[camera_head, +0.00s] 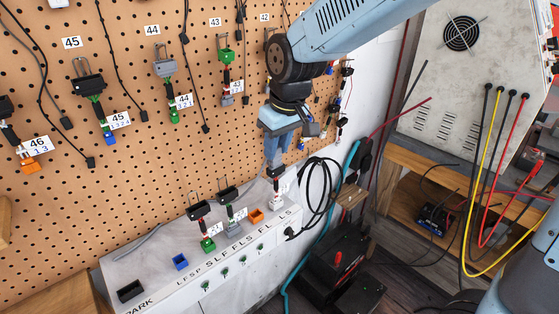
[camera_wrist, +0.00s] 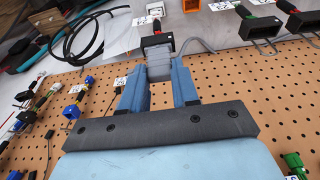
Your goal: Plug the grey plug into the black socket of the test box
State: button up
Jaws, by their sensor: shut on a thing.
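My gripper (camera_head: 275,160) is shut on the black and grey handle of a plug, seen in the wrist view (camera_wrist: 158,62). The plug has a red and black stem, a white tag and a pale grey end (camera_head: 276,202). That end is at the right part of the white test box (camera_head: 235,262); I cannot tell whether it sits in a socket there. The black socket (camera_head: 130,291) is at the box's left end, empty, far from my gripper. Two other plugs with black handles, one green-ended (camera_head: 208,244), stand upright on the box between them.
An empty blue socket (camera_head: 180,262) and an orange socket (camera_head: 256,215) are on the box top. A pegboard (camera_head: 150,165) with hanging plugs and cables rises close behind. A coiled black cable (camera_head: 318,190) hangs at right.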

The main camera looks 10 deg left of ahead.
jog(key=shift+c, duration=1.3)
jog(key=shift+r, duration=0.1)
jog(key=shift+r, duration=0.4)
jog(key=shift+r, duration=0.2)
jog(key=shift+r, duration=0.7)
jog(key=shift+r, duration=0.7)
